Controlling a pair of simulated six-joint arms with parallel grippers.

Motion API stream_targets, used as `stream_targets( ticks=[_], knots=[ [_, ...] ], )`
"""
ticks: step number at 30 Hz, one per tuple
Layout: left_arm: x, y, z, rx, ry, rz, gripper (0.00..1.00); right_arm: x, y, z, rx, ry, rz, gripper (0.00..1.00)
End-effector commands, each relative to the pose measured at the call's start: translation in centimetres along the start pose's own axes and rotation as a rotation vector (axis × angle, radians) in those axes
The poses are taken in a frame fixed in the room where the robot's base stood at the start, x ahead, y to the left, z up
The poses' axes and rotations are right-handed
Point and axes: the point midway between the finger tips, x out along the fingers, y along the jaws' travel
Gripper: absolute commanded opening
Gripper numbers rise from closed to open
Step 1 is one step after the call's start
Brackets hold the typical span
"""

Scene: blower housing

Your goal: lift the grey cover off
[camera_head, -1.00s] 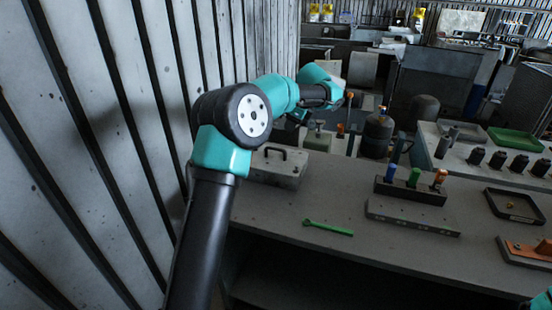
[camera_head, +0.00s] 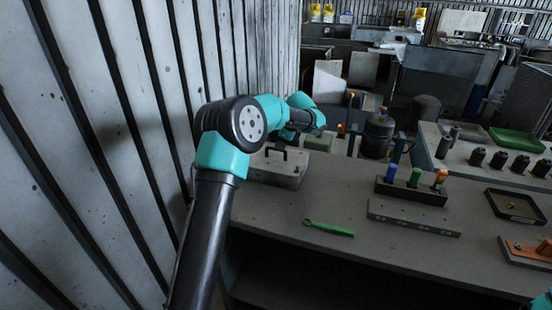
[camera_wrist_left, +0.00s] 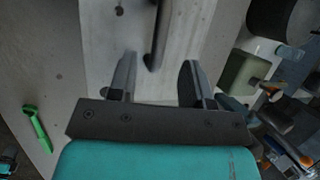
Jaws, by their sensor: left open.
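The grey cover (camera_head: 272,170) is the top of a box-like housing at the left end of the bench, with a dark bar handle (camera_head: 275,152) on top. In the left wrist view the pale cover (camera_wrist_left: 105,45) fills the upper middle, and its handle (camera_wrist_left: 160,35) runs up between the lines of the two fingers. My left gripper (camera_wrist_left: 155,78) is open and empty, above the cover and close to the handle. I cannot tell whether it touches the handle. In the head view the left wrist mostly hides the fingers.
A green wrench (camera_head: 328,228) lies on the bench in front. A dark block (camera_head: 410,190) with blue, green and orange-topped pegs stands to the right, behind a grey bar (camera_head: 412,217). A black tray (camera_head: 515,207) is farther right. A ribbed wall (camera_head: 100,150) is close on the left.

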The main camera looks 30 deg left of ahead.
Motion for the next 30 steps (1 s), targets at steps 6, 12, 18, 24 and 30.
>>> stream_targets(
  ticks=[6, 12, 18, 24, 30],
  knots=[
    [1.1, 0.1, 0.1, 0.000, 0.000, 0.001, 0.45, 0.0, 0.0, 0.0, 0.000, 0.000, 0.000, 0.43],
    [3.8, 0.2, 0.2, -0.001, 0.000, 0.001, 0.45, 0.0, 0.0, 0.0, 0.000, 0.000, 0.000, 0.43],
    [5.2, 0.2, 0.3, -0.001, 0.000, 0.000, 0.45, 0.0, 0.0, 0.0, 0.000, 0.000, 0.000, 0.43],
    [5.2, 0.2, 0.2, -0.001, 0.000, -0.001, 0.45, 0.0, 0.0, 0.0, 0.000, 0.000, 0.000, 0.43],
    [5.2, 0.2, 0.2, -0.001, 0.000, 0.000, 0.45, 0.0, 0.0, 0.0, 0.000, 0.000, 0.000, 0.43]
  ],
)
